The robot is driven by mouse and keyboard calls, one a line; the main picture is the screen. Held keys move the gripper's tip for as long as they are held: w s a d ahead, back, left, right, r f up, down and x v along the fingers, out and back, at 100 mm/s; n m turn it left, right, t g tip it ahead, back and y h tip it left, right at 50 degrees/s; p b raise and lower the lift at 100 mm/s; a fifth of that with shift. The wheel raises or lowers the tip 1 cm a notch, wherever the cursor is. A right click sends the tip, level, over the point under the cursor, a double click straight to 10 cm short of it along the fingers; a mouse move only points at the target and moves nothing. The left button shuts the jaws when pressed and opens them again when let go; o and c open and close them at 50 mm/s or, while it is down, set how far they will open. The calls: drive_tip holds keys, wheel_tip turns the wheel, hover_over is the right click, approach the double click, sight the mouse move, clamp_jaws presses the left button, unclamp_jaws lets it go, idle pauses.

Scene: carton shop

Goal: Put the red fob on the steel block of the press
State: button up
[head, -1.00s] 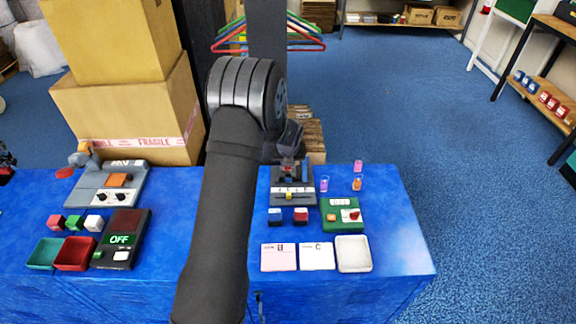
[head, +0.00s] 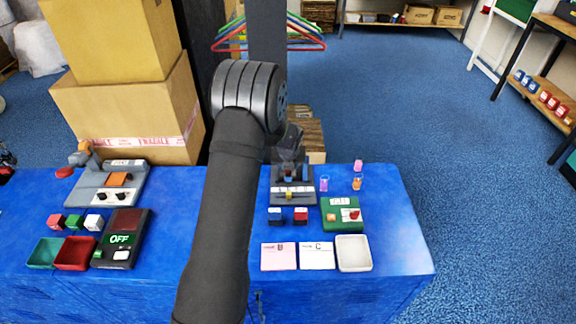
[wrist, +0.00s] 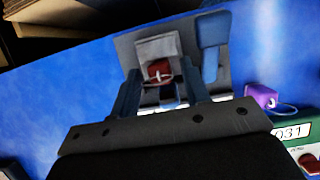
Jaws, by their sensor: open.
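The red fob (wrist: 158,70), with a pale mark and a thin ring, lies on the steel block (wrist: 153,46) of the press in the wrist view. My gripper (wrist: 160,78) is open, one finger on each side of the fob, with gaps visible between. I cannot tell its exact height above the block. The press (head: 306,186), dark grey with a pale label strip and a yellow part, stands at the back of the table in the head view. There my gripper (head: 288,155) is over its rear part and the fob cannot be made out.
A blue press part (wrist: 212,45) stands right of the block. A purple fob (head: 324,184), an orange one (head: 357,184) and a pink one (head: 358,166) stand right of the press. A green box (head: 341,226) and a white tray (head: 353,265) are nearer.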

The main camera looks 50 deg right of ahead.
drive_tip(key=v, duration=1.2)
drive_tip(key=shift+f, duration=0.1)
drive_tip(key=x, duration=1.2)
drive_tip(key=shift+f, duration=0.2)
drive_tip(key=shift+r, duration=1.2)
drive_tip(key=shift+f, duration=0.1)
